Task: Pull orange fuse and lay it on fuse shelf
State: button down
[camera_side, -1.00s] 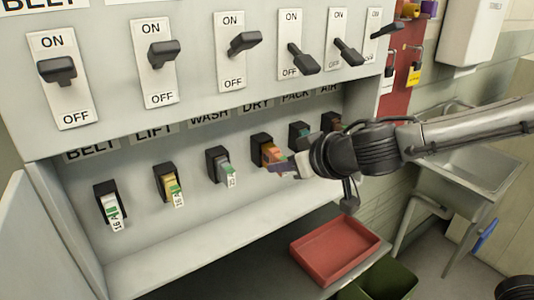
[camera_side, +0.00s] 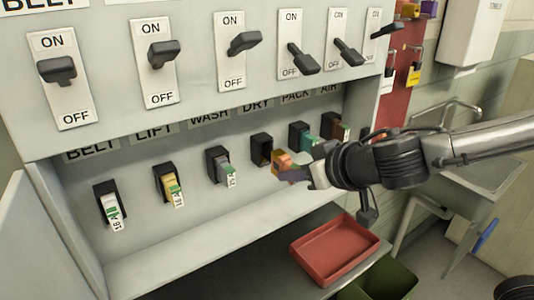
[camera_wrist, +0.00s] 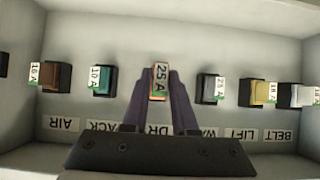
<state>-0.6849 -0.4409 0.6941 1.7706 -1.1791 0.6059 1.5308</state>
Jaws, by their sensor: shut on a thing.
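The orange fuse (camera_side: 281,162) is between the fingers of my gripper (camera_side: 290,172), just in front of the DRY holder. The DRY holder (camera_side: 261,148) is a black socket that now shows an empty opening. In the wrist view the fuse (camera_wrist: 160,80) carries a 25 A label and sits between the tips of my two purple fingers (camera_wrist: 160,98). The fuse shelf cannot be told for sure; a pale ledge (camera_side: 190,257) runs along the bottom of the cabinet below the fuse row.
Other fuses stay in their holders: white BELT (camera_side: 110,210), yellow LIFT (camera_side: 172,188), grey WASH (camera_side: 224,169), teal PACK (camera_side: 307,140) and brown AIR (camera_side: 339,129). A red tray (camera_side: 333,250) and a green bin (camera_side: 388,280) stand lower right. Switch levers (camera_side: 304,60) jut out above.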

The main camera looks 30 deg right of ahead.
jog(key=shift+s, duration=0.1)
jog(key=shift+s, duration=1.95)
